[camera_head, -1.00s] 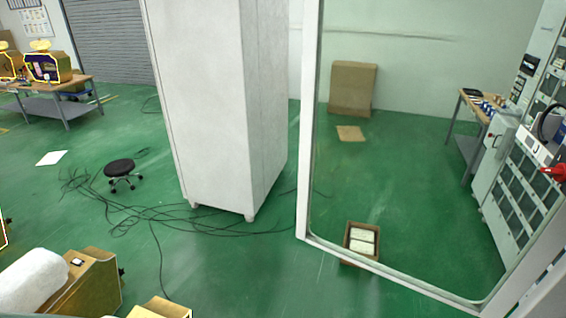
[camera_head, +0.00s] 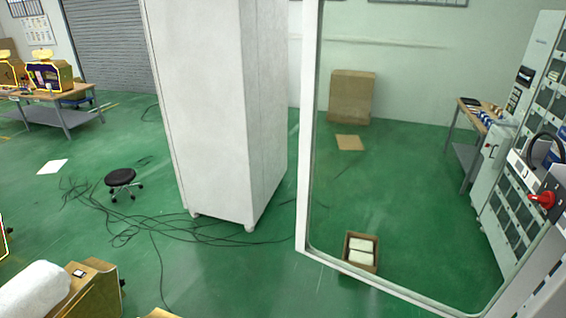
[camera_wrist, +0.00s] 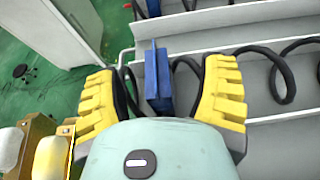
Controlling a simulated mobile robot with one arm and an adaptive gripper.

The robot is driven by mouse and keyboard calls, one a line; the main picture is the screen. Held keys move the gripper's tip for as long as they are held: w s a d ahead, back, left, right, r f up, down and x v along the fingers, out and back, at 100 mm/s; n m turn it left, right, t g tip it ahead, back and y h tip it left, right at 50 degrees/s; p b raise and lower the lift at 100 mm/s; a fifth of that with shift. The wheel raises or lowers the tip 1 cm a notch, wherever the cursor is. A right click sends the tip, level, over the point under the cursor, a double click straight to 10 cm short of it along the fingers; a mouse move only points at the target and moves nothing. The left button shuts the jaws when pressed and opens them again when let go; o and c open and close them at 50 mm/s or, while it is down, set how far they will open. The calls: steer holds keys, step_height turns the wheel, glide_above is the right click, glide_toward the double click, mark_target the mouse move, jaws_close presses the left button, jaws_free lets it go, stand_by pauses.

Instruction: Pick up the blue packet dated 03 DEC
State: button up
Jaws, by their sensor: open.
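My gripper (camera_wrist: 164,80) shows in the wrist view with two yellow ribbed fingers spread wide. A blue packet (camera_wrist: 156,72) stands upright on edge in the gap between the fingers, by a black spiral coil on a light grey shelf. Clear space shows on both sides of it, and I see no finger touching it. The gripper does not show in the head view.
More black coils (camera_wrist: 284,85) and grey shelf dividers (camera_wrist: 240,42) lie to the right. A white cabinet (camera_wrist: 75,25) stands at the upper left. In the head view, a black stool (camera_head: 121,178) and loose cables (camera_head: 140,222) are on the green floor.

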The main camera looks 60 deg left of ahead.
steer(key=shift+w+a+f+p, duration=0.3)
steer(key=shift+w+a+p, duration=0.3)
steer(key=shift+a, duration=0.15)
steer(key=shift+x, duration=1.05)
steer(key=shift+o, duration=0.2)
steer(key=shift+f, duration=0.15)
steer(key=shift+s+d, duration=0.1)
jaws_close()
